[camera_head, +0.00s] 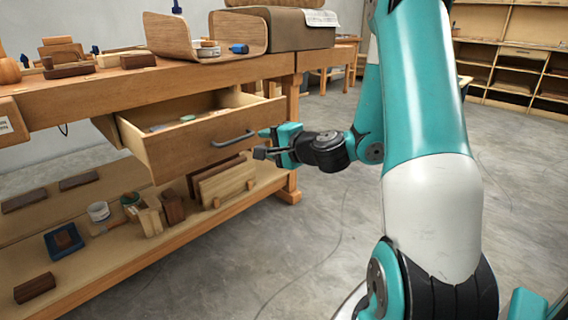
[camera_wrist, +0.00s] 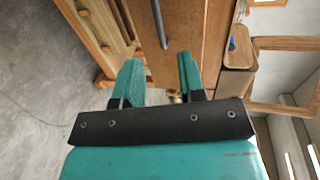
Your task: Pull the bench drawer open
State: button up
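The bench drawer (camera_head: 200,147) is wooden and stands partly pulled out under the bench top, with a few small items inside. Its dark bar handle (camera_head: 233,139) is on the front panel. My gripper (camera_head: 264,143) is just right of the handle, apart from the drawer front. In the wrist view the two teal fingers of my gripper (camera_wrist: 160,68) are spread with an empty gap between them. The dark handle (camera_wrist: 158,22) shows just beyond the fingertips, in line with the gap, and the drawer front (camera_wrist: 178,45) lies behind it.
The workbench (camera_head: 110,88) carries wooden blocks and a bent wood form (camera_head: 170,36). The concrete floor (camera_head: 310,220) in front of the drawer is clear. Shelving (camera_head: 515,75) stands at the back right.

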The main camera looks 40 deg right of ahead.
jog(key=shift+b+v, duration=2.6)
jog(key=shift+b, duration=1.25)
jog(key=shift+f, duration=0.1)
jog(key=shift+a, duration=0.1)
jog(key=s+a+f+n+g+y+p, duration=0.1)
jog(key=s+a+n+g+y, duration=0.2)
jog(key=a+n, duration=0.55)
jog(key=s+a+f+n+g+y+p, duration=0.1)
jog(key=a+n+g+y, duration=0.3)
jog(key=a, duration=0.8)
jog(key=s+a+n+g+h+p, duration=0.2)
jog(key=s+a+n+g, duration=0.2)
jog(key=s+n, duration=0.3)
jog(key=s+a+n+g+h+p, duration=0.15)
jog(key=s+a+n+g, duration=0.3)
jog(key=s, duration=0.45)
notch_tip(320, 180, up, 37)
jog(key=p, duration=3.6)
jog(key=shift+w+d+n+p, duration=0.15)
jog(key=shift+w+n+p, duration=0.15)
jog(key=shift+p, duration=0.1)
